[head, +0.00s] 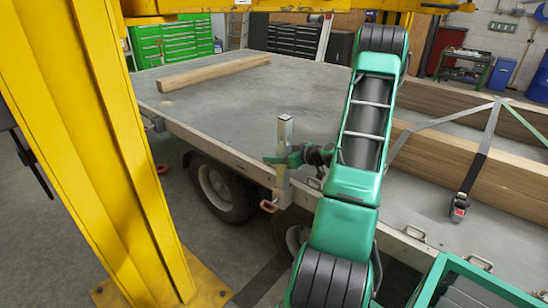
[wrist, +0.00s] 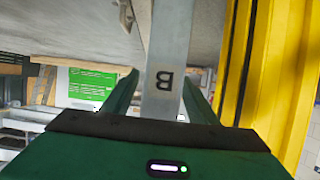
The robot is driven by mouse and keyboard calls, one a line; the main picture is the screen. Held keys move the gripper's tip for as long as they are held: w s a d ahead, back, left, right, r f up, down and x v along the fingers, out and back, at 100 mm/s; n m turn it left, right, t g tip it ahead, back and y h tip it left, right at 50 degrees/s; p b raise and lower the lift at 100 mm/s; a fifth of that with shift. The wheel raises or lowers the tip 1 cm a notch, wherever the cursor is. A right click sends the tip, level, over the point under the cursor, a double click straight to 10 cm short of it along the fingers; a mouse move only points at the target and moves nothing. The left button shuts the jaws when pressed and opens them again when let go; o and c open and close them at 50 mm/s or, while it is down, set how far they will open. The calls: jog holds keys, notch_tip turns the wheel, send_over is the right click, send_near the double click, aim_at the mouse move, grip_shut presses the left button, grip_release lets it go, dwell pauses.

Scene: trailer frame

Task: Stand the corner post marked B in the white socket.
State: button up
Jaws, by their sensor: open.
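The corner post marked B (head: 285,132) is a pale grey square post standing upright at the trailer's near edge in the head view. In the wrist view the post (wrist: 168,45) shows a dark letter B, upside down, on its face. My gripper (head: 284,157) is at the post's side, and its open fingers (wrist: 165,78) lie on either side of the post. Whether they touch it I cannot tell. The post's lower part meets a pale bracket (head: 282,198) on the trailer's side. I cannot tell whether this is the white socket; the post's foot is unclear.
The grey trailer deck (head: 230,105) carries a loose wooden beam (head: 215,72) at the back left and strapped timber (head: 500,180) at the right. A yellow column (head: 90,130) stands close on the left. Wheels (head: 222,187) sit below the deck edge.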

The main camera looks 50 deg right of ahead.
jog(key=a+v, duration=0.1)
jog(key=v, duration=0.9)
jog(key=shift+s+d, duration=0.25)
jog(key=shift+d, duration=0.25)
